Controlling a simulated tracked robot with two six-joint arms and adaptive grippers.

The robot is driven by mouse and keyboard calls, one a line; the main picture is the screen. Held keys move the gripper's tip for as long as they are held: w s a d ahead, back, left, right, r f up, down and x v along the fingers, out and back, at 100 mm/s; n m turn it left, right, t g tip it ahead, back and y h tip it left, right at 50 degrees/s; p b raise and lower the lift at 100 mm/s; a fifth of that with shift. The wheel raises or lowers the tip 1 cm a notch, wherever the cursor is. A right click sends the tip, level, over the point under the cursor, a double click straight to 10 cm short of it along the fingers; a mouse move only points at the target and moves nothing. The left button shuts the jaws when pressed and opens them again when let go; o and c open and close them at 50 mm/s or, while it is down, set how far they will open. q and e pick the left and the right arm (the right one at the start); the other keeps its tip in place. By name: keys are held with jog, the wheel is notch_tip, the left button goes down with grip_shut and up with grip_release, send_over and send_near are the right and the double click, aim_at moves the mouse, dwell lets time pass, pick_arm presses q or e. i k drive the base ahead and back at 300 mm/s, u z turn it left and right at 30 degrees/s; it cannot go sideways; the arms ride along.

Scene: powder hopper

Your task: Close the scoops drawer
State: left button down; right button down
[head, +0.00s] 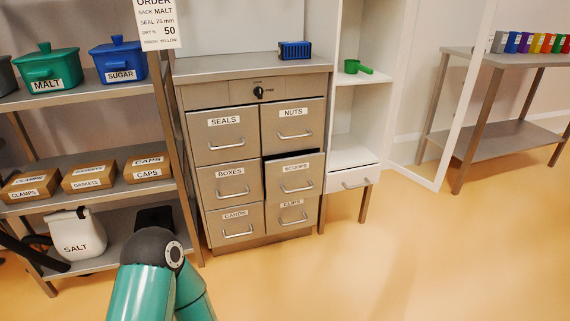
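The scoops drawer (294,179) is in the middle row of the right column of the grey cabinet (192,90). It stands out a little from the drawers around it, and a dark gap shows along its top edge. Its bar handle (298,189) faces me, with nothing on it. A teal arm of mine with a dark joint rises at the bottom, left of the middle, in front of the cabinet and apart from the drawer. Dark parts at the left edge may belong to my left arm, but no fingertips can be made out. My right gripper is not in view.
The other cabinet drawers look shut. A shelf rack (95,93) with pots, boxes and a salt sack (78,236) stands left. A white unit (350,150) with a small drawer (352,183) and a green scoop (357,67) stands right. The floor at the right front is clear.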

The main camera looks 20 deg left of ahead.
aim_at(290, 176)
jog(key=z, duration=0.05)
jog(key=i, duration=1)
jog(key=u, duration=0.05)
